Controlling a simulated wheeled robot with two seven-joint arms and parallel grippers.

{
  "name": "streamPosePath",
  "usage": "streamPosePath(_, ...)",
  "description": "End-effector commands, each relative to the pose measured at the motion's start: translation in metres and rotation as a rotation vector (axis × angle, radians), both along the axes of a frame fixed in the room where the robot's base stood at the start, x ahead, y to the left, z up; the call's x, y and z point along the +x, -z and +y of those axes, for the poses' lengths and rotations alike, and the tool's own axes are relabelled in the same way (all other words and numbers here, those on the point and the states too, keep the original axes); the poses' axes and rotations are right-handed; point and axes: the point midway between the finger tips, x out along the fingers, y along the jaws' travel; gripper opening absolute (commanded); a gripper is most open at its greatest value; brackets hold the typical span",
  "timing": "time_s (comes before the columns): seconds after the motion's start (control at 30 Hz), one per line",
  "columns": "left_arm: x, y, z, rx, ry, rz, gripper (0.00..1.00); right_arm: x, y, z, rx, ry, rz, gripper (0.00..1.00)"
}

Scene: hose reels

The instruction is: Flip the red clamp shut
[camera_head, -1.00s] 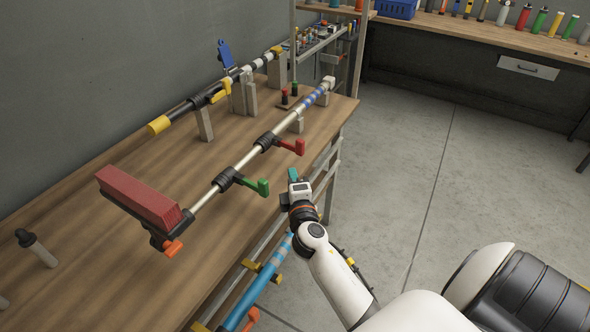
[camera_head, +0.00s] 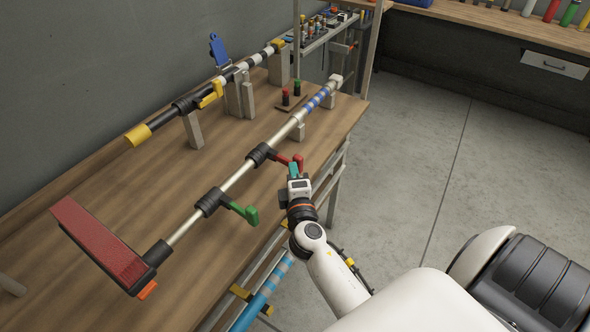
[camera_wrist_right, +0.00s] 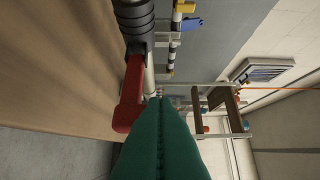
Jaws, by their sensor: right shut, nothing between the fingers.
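The red clamp (camera_head: 279,160) sits on a long metal pole over the wooden bench, its red lever sticking out to the right of a black collar (camera_head: 261,154). My right gripper (camera_head: 294,171) is shut and empty, its green fingertips right beside the lever's end. In the right wrist view, the red lever (camera_wrist_right: 131,95) hangs from the black collar just left of the green fingers (camera_wrist_right: 160,104). Whether they touch I cannot tell. My left gripper is out of view.
A green lever (camera_head: 245,212) sits nearer on the same pole, with a red block (camera_head: 92,236) at its near end. A second pole with a blue clamp (camera_head: 218,50) stands behind. The bench edge lies beneath my right arm; open floor is to the right.

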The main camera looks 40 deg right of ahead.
Motion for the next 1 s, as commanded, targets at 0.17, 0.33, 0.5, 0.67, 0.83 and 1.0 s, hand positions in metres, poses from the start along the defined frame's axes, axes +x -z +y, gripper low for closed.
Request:
streamPosePath(0.17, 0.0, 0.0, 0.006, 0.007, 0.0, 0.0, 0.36, 0.0, 0.0, 0.0, 0.0, 0.0, 0.0, 0.0)
streamPosePath(0.33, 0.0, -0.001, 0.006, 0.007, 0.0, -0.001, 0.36, 0.0, -0.001, -0.002, -0.002, -0.015, 0.0, 0.0)
streamPosePath(0.5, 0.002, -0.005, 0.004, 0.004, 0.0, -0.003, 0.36, -0.001, -0.001, -0.009, -0.004, -0.069, 0.001, 0.0)
streamPosePath(0.67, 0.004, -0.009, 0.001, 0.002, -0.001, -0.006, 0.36, -0.001, -0.002, -0.018, -0.008, -0.148, 0.002, 0.0)
streamPosePath(0.83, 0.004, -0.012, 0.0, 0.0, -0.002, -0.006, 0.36, 0.001, -0.001, -0.032, -0.008, -0.289, 0.005, 0.0)
streamPosePath(1.0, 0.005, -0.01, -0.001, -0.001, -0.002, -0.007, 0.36, 0.005, 0.0, -0.046, -0.01, -0.437, 0.005, 0.0)
